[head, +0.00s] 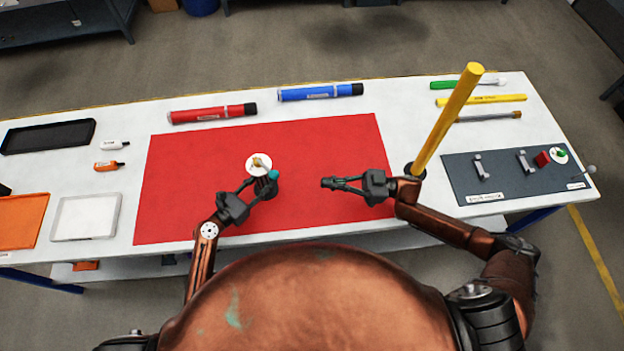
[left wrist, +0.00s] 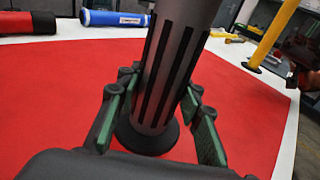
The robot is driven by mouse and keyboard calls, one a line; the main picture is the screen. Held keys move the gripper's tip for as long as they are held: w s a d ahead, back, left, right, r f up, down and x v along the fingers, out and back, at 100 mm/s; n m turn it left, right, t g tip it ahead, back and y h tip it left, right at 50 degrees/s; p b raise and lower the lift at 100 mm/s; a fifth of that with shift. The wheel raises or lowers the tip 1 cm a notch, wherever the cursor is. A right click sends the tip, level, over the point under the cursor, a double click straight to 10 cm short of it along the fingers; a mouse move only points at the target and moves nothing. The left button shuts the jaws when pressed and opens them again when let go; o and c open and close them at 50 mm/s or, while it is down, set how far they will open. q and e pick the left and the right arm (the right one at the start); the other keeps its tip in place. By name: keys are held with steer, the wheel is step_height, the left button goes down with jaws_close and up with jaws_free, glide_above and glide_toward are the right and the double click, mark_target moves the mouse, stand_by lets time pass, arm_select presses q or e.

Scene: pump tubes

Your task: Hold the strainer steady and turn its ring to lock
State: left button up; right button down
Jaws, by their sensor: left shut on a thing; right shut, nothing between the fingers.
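The strainer is a grey cylinder (left wrist: 165,75) with long black slots in the left wrist view. It stands upright on a dark flared foot on the red mat, and its top is out of that view. In the head view a white disc (head: 251,160) with a small brass piece (head: 259,161) shows at the strainer's upper end; I cannot tell which part is the ring. My left gripper (head: 268,181) is shut on the strainer's body, its green-padded fingers on either side. My right gripper (head: 327,183) is shut and empty above the mat, to the right of the strainer and apart from it.
A tall yellow pole (head: 447,118) stands beside my right forearm. A grey board (head: 510,188) with fittings lies at the right. Red (head: 212,114) and blue (head: 320,93) tubes lie behind the red mat (head: 180,190). Trays are at the left. The mat around the strainer is clear.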

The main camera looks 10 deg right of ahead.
steer(key=d, duration=0.1)
steer(key=m+t+h, duration=0.3)
steer(key=m+t, duration=0.3)
steer(key=m, duration=1.4)
glide_toward(266, 168)
steer(key=w+a+r, duration=0.2)
steer(key=w+a, duration=0.2)
steer(key=w, duration=0.4)
steer(key=s, duration=0.2)
steer(key=s+f, duration=0.1)
steer(key=s, duration=0.1)
steer(key=shift+s+a+f, duration=0.15)
